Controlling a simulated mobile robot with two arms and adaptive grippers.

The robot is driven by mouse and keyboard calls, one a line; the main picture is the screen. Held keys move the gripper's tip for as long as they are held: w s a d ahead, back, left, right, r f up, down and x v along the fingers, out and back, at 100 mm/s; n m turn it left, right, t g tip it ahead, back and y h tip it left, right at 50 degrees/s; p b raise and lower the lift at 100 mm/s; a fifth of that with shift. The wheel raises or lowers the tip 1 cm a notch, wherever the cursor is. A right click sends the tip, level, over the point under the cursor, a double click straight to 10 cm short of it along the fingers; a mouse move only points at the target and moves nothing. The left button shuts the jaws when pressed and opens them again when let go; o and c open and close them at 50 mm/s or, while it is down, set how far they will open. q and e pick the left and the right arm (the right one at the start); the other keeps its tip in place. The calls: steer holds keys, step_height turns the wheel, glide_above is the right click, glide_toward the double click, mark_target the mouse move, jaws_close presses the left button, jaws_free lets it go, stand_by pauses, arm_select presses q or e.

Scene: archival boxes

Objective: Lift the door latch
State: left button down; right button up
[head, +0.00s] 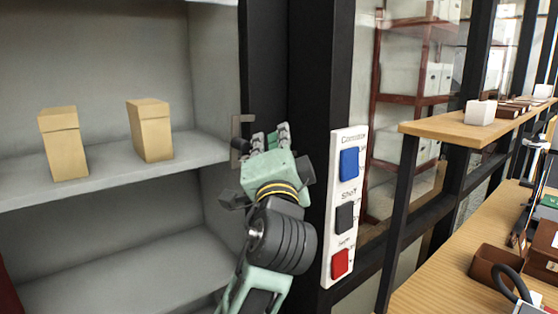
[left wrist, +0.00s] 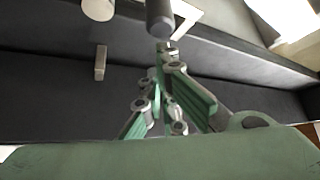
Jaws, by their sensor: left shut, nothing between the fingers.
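A small grey metal piece, which looks like the door latch (head: 236,151), sits at the right edge of the open shelf unit, beside a black upright. My left gripper (head: 270,137) is just right of it in the head view, in front of the black upright, with its green fingers shut and empty. I cannot tell whether the fingers touch the metal piece. In the left wrist view the gripper (left wrist: 166,82) points at a dark frame, and a grey cylinder (left wrist: 160,20) stands close beyond the fingertips. My right gripper is in neither view.
Two tan boxes (head: 64,144) (head: 150,131) stand on the grey shelf (head: 105,165). A white panel with blue, black and red buttons (head: 345,205) is right of my arm. Wooden counters (head: 440,128) with objects lie further right.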

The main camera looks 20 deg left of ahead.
arm_select(q)
steer(key=n+y+b, duration=0.1)
steer(key=b, duration=0.1)
steer(key=s+n+y+b, duration=0.1)
steer(key=n, duration=0.1)
steer(key=shift+s+a+t+b, duration=0.1)
steer(key=shift+a+t+b, duration=0.2)
steer(key=shift+a+b, duration=0.05)
stand_by(0.3)
